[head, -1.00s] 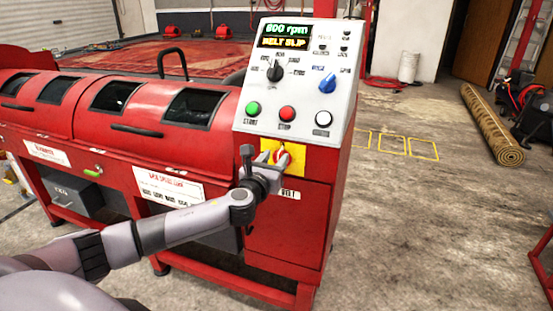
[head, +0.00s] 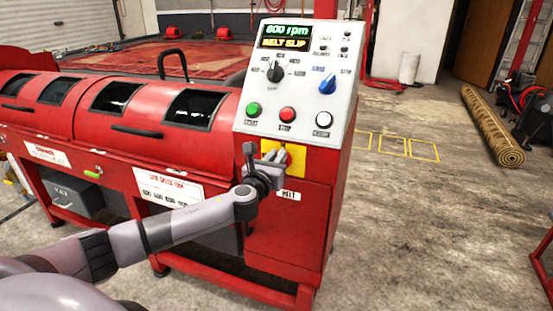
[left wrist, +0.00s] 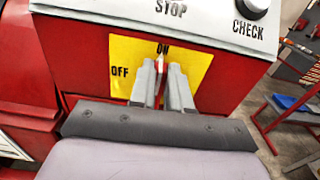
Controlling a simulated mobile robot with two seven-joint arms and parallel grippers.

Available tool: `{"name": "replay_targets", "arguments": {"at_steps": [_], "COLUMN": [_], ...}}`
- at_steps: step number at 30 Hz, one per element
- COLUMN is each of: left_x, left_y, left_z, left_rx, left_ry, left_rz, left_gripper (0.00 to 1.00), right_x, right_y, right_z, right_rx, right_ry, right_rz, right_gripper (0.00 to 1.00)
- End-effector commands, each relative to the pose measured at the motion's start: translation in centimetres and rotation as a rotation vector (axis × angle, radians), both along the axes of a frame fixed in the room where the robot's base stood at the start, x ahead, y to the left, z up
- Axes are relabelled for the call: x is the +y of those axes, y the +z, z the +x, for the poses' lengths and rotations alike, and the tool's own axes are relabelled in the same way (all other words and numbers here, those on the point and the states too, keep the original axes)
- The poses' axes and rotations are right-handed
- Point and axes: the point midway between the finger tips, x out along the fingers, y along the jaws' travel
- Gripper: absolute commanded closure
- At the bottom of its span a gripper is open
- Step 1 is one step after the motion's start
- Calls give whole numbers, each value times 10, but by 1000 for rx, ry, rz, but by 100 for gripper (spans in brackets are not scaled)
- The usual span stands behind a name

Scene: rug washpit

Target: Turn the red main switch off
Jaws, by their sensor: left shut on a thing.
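The red main switch (head: 289,158) sits on a yellow plate (head: 299,167) on the front of the red control cabinet. In the left wrist view the yellow plate (left wrist: 202,62) reads OFF at the left and ON at the top. My left gripper (head: 281,157) is at the switch, its fingers shut on the knob from the front; the fingers also show in the left wrist view (left wrist: 162,82). They hide most of the knob. A pale pointer mark shows between the fingertips, directed up at ON. My right gripper is not in view.
The red machine (head: 110,115) extends left. A rolled rug (head: 492,127) lies on the floor at right.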

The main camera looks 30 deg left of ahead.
Motion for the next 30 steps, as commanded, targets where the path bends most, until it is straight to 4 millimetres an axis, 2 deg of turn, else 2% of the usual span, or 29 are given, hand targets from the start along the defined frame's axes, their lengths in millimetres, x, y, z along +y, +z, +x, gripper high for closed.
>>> {"name": "replay_targets", "arguments": {"at_steps": [11,30], "left_x": [6,20], "left_y": [-2,-11], "left_z": [-2,-5], "left_rx": [-52,-196], "left_ry": [0,2], "left_rz": [-219,-810], "left_gripper": [100,100], "right_x": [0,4], "right_y": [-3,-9], "right_z": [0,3], "right_rx": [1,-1], "right_ry": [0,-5], "right_rz": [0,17], "right_gripper": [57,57]}}
